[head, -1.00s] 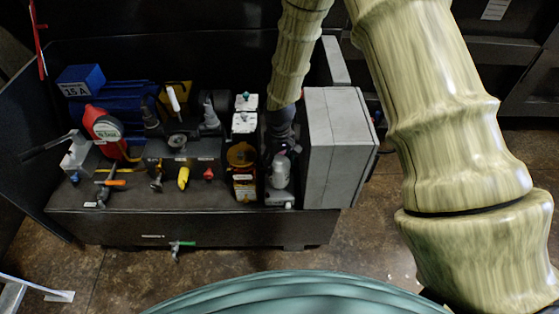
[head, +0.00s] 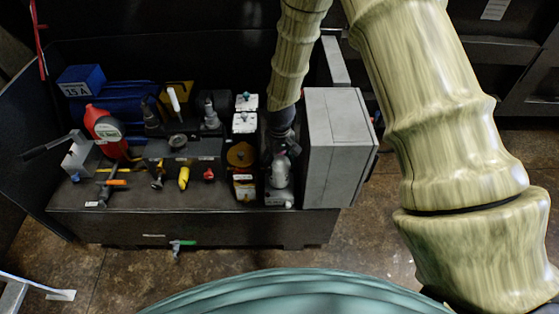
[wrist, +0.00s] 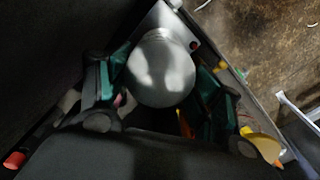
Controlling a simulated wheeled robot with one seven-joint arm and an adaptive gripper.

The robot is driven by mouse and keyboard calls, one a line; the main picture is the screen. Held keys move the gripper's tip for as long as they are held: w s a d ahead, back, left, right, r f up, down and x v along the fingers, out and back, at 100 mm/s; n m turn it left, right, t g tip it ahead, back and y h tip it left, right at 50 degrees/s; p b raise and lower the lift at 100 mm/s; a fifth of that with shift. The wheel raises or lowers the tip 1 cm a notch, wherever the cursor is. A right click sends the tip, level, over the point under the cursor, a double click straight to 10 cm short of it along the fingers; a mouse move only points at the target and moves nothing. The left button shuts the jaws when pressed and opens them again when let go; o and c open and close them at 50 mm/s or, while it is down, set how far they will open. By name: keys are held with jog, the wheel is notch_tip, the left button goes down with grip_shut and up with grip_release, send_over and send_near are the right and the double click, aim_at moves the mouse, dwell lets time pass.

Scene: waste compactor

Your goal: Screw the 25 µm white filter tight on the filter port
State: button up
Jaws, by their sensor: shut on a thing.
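The white filter (head: 281,170) is a pale grey-white canister, upright at the right end of the bench, just left of the grey box. My gripper (head: 282,143) comes down on it from above. In the wrist view the filter's round end (wrist: 162,72) sits between the two green-padded fingers of my gripper (wrist: 160,90), which is shut on it. A light plate (wrist: 178,22) shows behind the filter. The port and thread are hidden, so I cannot tell how far the filter is seated. No micron marking is readable.
The grey box (head: 336,150) stands close on the right. An amber-bowled unit (head: 241,157) stands close on the left. Farther left are a manifold block (head: 185,147), a red jug (head: 103,124), a blue box (head: 82,80) and hand tools (head: 110,183). The front bench strip is mostly clear.

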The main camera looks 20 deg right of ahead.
jog(key=shift+f, duration=0.15)
dwell(0.4)
jog(key=o, duration=0.4)
jog(key=c, duration=0.4)
jog(key=m+p, duration=0.1)
jog(key=m, duration=0.2)
jog(key=shift+m+p, duration=0.3)
jog(key=shift+m, duration=0.1)
jog(key=shift+c, duration=0.2)
jog(key=shift+m, duration=0.7)
jog(key=shift+m+p, duration=0.7)
jog(key=shift+m, duration=0.5)
jog(key=shift+m+p, duration=0.35)
jog(key=shift+m, duration=1.05)
